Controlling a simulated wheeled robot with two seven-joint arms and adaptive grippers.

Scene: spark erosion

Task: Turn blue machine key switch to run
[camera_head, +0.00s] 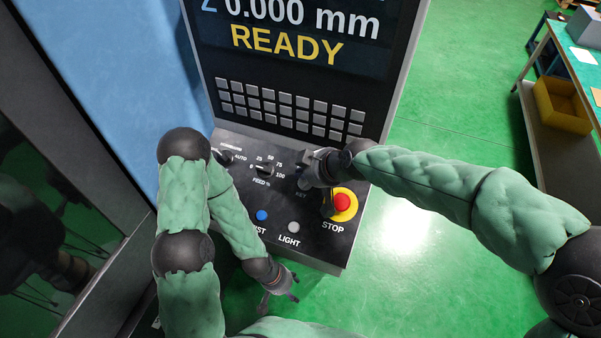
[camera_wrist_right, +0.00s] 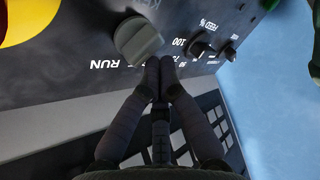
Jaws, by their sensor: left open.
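The key switch (camera_wrist_right: 137,40) is a round grey knob with a raised bar, seen large in the right wrist view beside an upside-down RUN label. In the head view my right gripper (camera_head: 312,172) covers most of it, above the KEY label. My right gripper (camera_wrist_right: 163,66) has its fingertips together just beside the knob, with nothing visible between them; whether they touch the knob I cannot tell. My left gripper (camera_head: 282,292) is open and empty, low in front of the panel's lower edge.
The sloping control panel (camera_head: 222,178) carries a feed dial (camera_head: 264,170), a mode dial (camera_head: 226,157), a blue button (camera_head: 262,215), a light button (camera_head: 293,227) and a red STOP button (camera_head: 342,202) close to my right gripper. A keypad (camera_head: 290,108) stands above. Green floor lies right.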

